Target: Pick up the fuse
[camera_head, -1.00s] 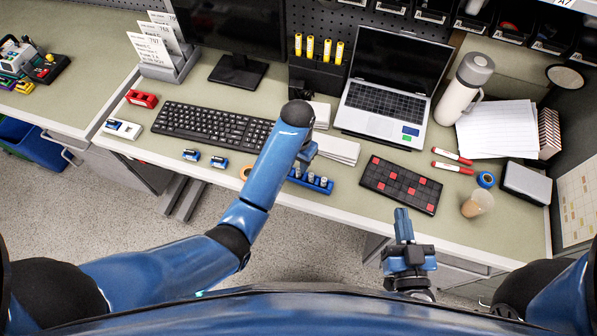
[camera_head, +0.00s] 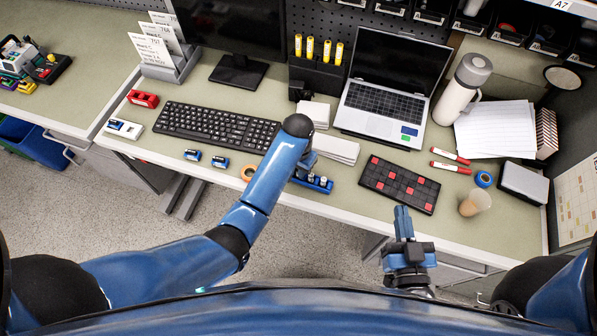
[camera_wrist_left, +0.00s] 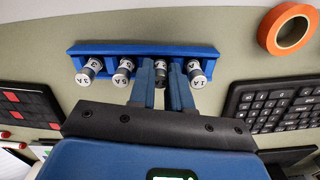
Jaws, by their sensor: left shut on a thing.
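Several small cylindrical fuses with white, lettered ends stand in a blue rack (camera_wrist_left: 140,48), which also shows in the head view (camera_head: 322,184) at the desk's front edge. In the left wrist view my left gripper (camera_wrist_left: 164,75) has its fingers on both sides of one fuse (camera_wrist_left: 163,68), shut on it. That fuse is still at the rack, and its label is partly hidden by the fingers. Other fuses (camera_wrist_left: 196,75) stand on either side. In the head view my arm hides most of the left gripper. My right gripper (camera_head: 403,222) hangs in front of the desk, apart from the rack.
An orange tape roll (camera_wrist_left: 288,28) and a keyboard (camera_head: 218,127) lie near the rack. White paper stacks (camera_head: 334,149) lie behind it and a black and red grid tray (camera_head: 399,184) to its right. The laptop (camera_head: 385,92) stands behind.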

